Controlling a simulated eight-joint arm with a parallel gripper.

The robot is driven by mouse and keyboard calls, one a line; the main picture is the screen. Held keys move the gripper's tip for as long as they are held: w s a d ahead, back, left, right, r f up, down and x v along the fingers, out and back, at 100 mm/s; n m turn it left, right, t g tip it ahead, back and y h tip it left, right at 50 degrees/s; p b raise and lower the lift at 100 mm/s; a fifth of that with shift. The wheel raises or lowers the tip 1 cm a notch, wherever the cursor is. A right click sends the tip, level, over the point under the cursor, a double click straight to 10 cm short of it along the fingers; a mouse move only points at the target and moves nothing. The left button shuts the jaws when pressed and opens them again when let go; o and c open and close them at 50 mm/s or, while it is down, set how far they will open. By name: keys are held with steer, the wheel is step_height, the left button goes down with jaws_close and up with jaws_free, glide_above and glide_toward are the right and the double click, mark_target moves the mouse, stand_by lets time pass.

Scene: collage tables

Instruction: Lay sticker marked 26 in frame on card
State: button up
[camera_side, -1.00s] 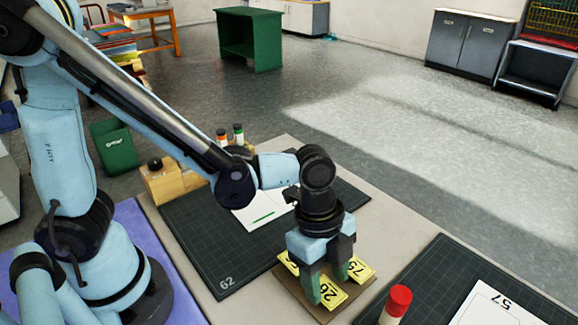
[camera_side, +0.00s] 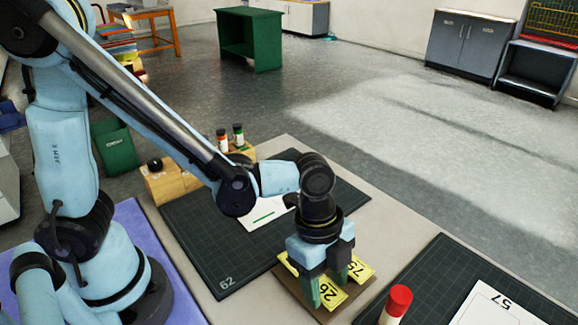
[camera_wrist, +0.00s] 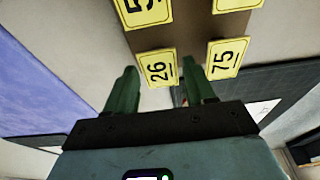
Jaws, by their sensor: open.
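The yellow sticker marked 26 (camera_side: 331,291) lies on a brown board (camera_side: 321,313). In the wrist view the sticker marked 26 (camera_wrist: 157,68) shows between my two green fingertips. My gripper (camera_side: 328,284) is open and points down over the board, with nothing held. I cannot tell whether the fingertips touch the board. A white card (camera_side: 266,212) with a green line lies on the dark mat numbered 62, partly hidden by my arm.
A yellow sticker marked 75 (camera_side: 361,269) lies beside 26, and more yellow stickers are on the board. A red-capped glue stick (camera_side: 398,300) stands to the right, near the board. Small bottles (camera_side: 238,137) and a wooden block (camera_side: 166,183) stand behind the left mat.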

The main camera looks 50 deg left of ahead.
mark_target(324, 289)
steer(key=c, duration=0.5)
steer(key=shift+c, duration=0.2)
steer(key=shift+r, duration=0.1)
steer(key=shift+d+v, duration=0.2)
steer(key=shift+v, duration=0.6)
steer(key=shift+d+v, duration=0.15)
steer(key=shift+v, duration=0.6)
steer(key=shift+d+v, duration=0.2)
steer(key=shift+v, duration=0.6)
steer(key=shift+r, duration=0.15)
